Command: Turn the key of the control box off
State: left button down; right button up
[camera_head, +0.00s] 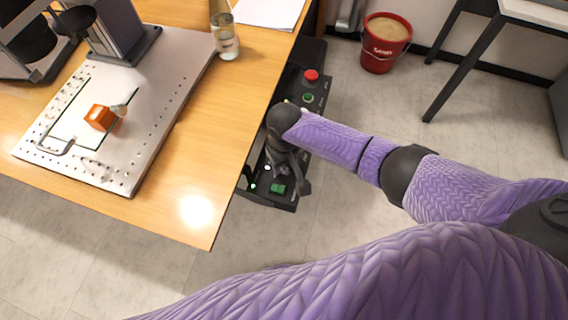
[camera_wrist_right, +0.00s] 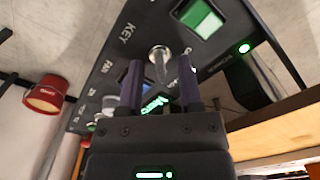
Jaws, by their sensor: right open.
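The black control box (camera_head: 285,203) stands beside the table's right edge, below the tabletop. My right gripper (camera_head: 275,168) is over its panel, partly hidden by my own wrist in the head view. In the right wrist view, the silver key (camera_wrist_right: 159,53) is by the printed KEY label. My right gripper (camera_wrist_right: 159,72) is open, with one dark finger on each side of the key's line. I cannot tell whether either finger touches it. My left gripper is not in view.
The box carries a red button (camera_head: 311,75), a green button (camera_head: 308,98) and a lit green switch (camera_wrist_right: 203,18). The wooden table (camera_head: 205,170) borders it on the left, with a glass bottle (camera_head: 225,42) on top. A red bucket (camera_head: 386,45) stands on the floor.

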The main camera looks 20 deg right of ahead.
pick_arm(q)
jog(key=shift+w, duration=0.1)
pick_arm(e)
grip_shut()
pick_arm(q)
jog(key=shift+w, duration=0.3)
